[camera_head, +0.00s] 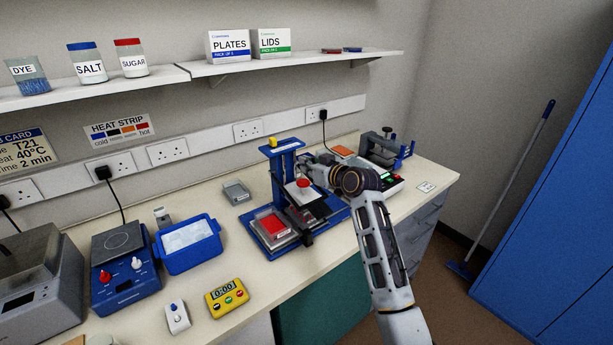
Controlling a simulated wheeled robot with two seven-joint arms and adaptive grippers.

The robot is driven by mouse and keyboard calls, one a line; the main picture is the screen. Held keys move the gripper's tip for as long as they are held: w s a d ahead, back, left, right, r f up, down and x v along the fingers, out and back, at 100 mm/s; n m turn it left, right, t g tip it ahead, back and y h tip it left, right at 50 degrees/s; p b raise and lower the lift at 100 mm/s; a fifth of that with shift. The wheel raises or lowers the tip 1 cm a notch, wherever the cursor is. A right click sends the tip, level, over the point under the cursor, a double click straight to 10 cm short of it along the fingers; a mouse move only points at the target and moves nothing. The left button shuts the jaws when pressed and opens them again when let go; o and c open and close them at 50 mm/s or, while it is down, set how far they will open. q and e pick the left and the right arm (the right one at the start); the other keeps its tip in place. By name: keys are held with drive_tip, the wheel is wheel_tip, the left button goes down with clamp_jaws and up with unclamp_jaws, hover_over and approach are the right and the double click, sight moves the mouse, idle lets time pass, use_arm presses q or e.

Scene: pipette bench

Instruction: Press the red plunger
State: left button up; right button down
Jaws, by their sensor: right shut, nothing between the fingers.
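A blue pipetting stand (279,175) stands on the bench with a yellow knob (272,142) on top. My right gripper (306,161) reaches in from the right, beside the stand's column. It is shut and empty, close above the red plunger; I cannot tell whether it touches it. My right wrist hides part of the stand's right side. My left gripper is not in view.
A blue tray (190,268), a hotplate (140,284) with a red knob, a yellow timer (227,319) and a small white switch box (177,326) are left of the stand. A grey box (237,192) lies behind. A blue-and-grey device (380,150) stands back right.

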sight(306, 185)
drive_tip(key=shift+w+f, duration=0.1)
drive_tip(key=shift+f, duration=1.95)
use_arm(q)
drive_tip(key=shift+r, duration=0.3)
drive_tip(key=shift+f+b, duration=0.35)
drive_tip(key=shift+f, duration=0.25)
use_arm(e)
drive_tip(key=shift+f, duration=1.3)
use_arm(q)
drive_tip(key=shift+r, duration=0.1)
use_arm(e)
drive_tip(key=shift+a+r, duration=0.1)
drive_tip(key=shift+r+p, duration=1.65)
drive_tip(key=shift+r, duration=0.5)
drive_tip(key=shift+s+d, duration=0.5)
drive_tip(key=shift+s, duration=0.1)
use_arm(q)
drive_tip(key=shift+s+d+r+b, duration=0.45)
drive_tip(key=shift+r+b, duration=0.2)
drive_tip(key=shift+b, duration=0.25)
use_arm(e)
drive_tip(key=v, duration=0.8)
drive_tip(key=shift+s, duration=0.25)
